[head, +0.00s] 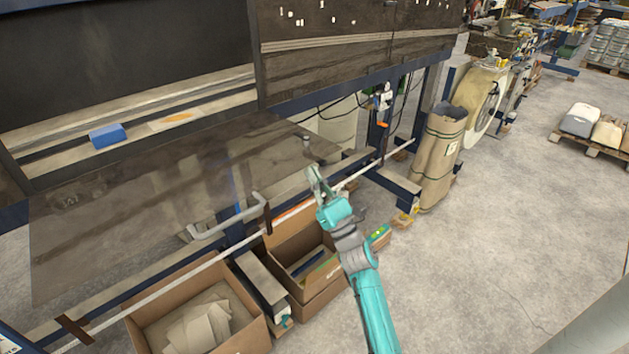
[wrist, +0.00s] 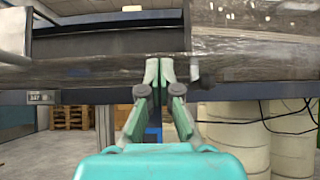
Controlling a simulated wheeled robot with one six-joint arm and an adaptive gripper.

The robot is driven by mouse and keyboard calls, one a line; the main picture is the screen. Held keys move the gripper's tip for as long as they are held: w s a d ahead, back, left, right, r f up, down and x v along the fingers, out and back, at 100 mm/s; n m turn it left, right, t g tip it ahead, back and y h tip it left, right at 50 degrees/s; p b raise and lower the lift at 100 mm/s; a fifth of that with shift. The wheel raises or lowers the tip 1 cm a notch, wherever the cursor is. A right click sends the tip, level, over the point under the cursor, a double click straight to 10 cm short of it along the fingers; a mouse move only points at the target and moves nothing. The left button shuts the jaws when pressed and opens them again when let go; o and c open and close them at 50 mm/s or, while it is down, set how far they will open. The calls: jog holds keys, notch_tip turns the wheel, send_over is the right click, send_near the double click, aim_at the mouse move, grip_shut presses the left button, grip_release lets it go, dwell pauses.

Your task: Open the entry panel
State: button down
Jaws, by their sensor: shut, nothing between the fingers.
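The entry panel (head: 130,205) is a see-through, smoky sheet at the front of the machine. In the head view it spreads out over the boxes, away from the dark opening behind it. A grey bent handle (head: 228,220) sits near its front edge. My gripper (head: 311,172) is at the panel's right end, to the right of the handle and apart from it. In the wrist view the panel (wrist: 258,62) crosses the picture, with my gripper (wrist: 166,72) shut and empty at its edge. I cannot tell whether the fingertips touch it.
A blue block (head: 107,136) lies inside the opening. Open cardboard boxes (head: 205,320) stand on the floor below. A white rail (head: 185,285) runs across above them. A brown wrapped drum (head: 440,155) stands to the right.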

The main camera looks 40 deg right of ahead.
notch_tip(320, 180, up, 6)
jog(key=shift+w+r, duration=0.1)
jog(key=shift+w, duration=0.05)
dwell(0.3)
jog(key=shift+f, duration=0.4)
send_near(314, 157)
jog(key=s+a, duration=0.1)
jog(key=s, duration=0.1)
jog(key=s+a, duration=0.1)
jog(key=s, duration=0.1)
jog(key=shift+s+a+r, duration=0.1)
jog(key=shift+a+r, duration=0.05)
jog(key=shift+a, duration=0.05)
